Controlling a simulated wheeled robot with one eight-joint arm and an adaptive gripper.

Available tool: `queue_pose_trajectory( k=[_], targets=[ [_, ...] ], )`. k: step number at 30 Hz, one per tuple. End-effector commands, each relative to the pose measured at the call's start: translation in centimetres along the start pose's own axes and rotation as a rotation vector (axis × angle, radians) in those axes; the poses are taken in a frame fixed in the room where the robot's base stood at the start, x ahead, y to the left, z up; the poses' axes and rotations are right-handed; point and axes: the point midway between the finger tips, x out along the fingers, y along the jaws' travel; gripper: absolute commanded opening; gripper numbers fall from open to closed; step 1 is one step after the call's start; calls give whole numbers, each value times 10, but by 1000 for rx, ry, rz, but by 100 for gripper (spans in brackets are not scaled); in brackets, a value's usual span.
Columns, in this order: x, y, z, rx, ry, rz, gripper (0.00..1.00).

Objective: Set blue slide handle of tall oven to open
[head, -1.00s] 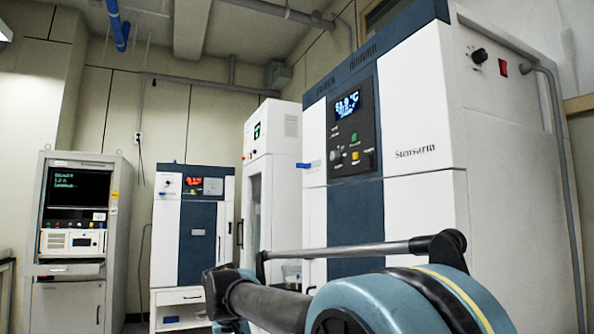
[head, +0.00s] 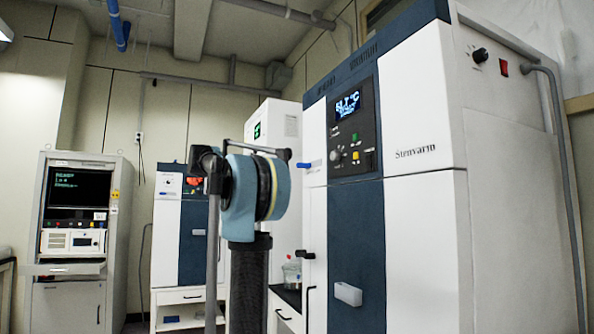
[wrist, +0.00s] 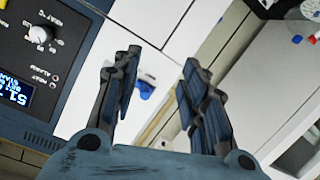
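The tall oven (head: 430,155) is a large white and dark blue cabinet on the right in the head view, with a lit display. Its small blue slide handle (head: 306,165) sticks out at the left edge of the front, left of the display. In the wrist view the blue handle (wrist: 146,90) lies on a white panel, seen between the fingers of my gripper (wrist: 160,58). My gripper is open and empty, with its two dark fingers apart. The handle appears beyond the fingertips, not touched. My gripper's fingers cannot be made out in the head view.
The oven's dark panel (wrist: 60,30) with knob and display is at upper left in the wrist view. A white cabinet (head: 275,125) stands behind my arm. A smaller oven (head: 170,235) stands farther left, and a grey instrument rack (head: 75,270) at far left.

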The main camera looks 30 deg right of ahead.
Motion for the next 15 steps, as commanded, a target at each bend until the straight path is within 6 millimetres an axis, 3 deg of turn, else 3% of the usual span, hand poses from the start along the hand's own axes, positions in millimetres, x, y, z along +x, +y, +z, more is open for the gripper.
queue_pose_trajectory(
  k=[3, 6, 9, 15],
  targets=[
    [-8, -8, -46, 95, 88, 45, 40],
    [-14, -11, -71, 155, 144, 68, 40],
    [-17, -13, -85, 191, 176, 81, 40],
    [-10, -12, -94, 210, 194, 88, 40]
  ],
)
